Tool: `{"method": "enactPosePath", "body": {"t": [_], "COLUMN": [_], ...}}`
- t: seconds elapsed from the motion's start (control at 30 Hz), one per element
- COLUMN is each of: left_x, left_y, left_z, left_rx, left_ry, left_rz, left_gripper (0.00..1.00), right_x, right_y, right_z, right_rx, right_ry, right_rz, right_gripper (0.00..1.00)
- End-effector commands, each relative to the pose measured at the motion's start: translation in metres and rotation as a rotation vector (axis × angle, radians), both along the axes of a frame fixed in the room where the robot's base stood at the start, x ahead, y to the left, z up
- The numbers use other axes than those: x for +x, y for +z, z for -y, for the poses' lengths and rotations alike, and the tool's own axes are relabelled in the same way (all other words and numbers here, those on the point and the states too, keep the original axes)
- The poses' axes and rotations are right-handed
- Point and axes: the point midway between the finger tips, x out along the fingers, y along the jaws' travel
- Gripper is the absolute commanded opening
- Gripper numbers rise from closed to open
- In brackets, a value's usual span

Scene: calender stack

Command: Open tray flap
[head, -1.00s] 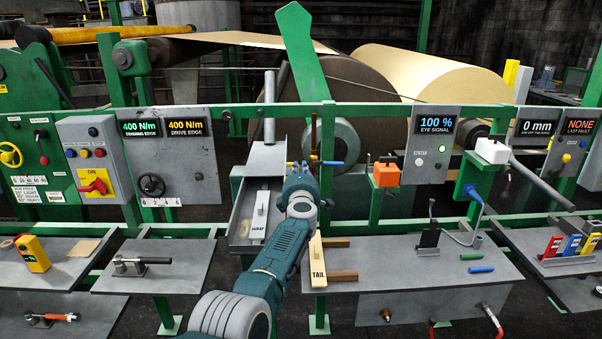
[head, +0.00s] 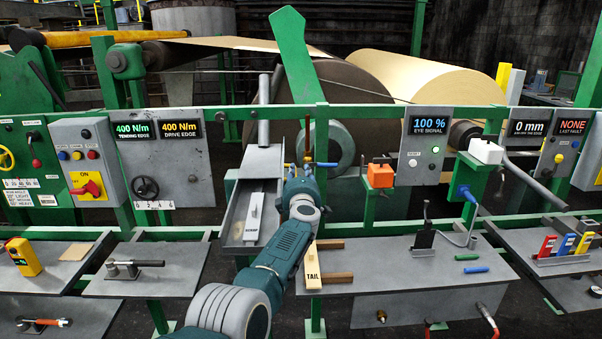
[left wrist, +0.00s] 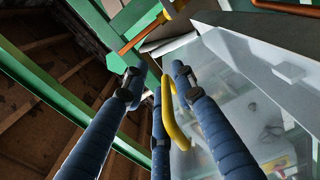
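The grey scrap tray (head: 233,220) is a long sloping trough left of my left arm in the head view. A grey panel (head: 262,160) stands at its upper end; I cannot tell whether it is the flap. My left gripper (head: 308,166) is right of this panel, mostly hidden behind my own wrist. In the left wrist view its blue fingers (left wrist: 158,82) are spread apart. A curved yellow handle (left wrist: 177,118) passes between them, beside a grey, see-through-looking panel (left wrist: 235,90). Firm contact with the handle cannot be seen. My right gripper is not in view.
A green rail (head: 400,203) runs across the front. A green upright (head: 293,60) and a copper-coloured rod (head: 307,135) stand close to my left gripper. A wooden TAIL piece (head: 313,268) lies just right of my forearm. An orange box (head: 380,175) is further right.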

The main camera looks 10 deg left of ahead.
Motion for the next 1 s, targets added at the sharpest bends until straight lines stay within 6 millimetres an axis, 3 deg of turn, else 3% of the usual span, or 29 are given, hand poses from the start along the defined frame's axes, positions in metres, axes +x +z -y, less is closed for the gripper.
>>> {"method": "enactPosePath", "body": {"t": [0.03, 0.47, 1.0], "left_x": [-0.002, -0.001, -0.002], "left_y": [-0.013, -0.005, 0.077], "left_z": [-0.003, -0.001, 0.001], "left_rx": [-0.005, -0.01, -0.008], "left_ry": [0.006, 0.003, 0.0], "left_rz": [-0.016, -0.013, 0.002], "left_gripper": [0.28, 0.28, 0.28], "right_x": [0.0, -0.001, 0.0], "right_y": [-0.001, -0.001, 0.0], "right_z": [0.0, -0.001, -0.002], "right_rx": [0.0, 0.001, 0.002], "right_ry": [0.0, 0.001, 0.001], "right_rz": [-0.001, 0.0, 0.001], "right_gripper": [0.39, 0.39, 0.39]}}
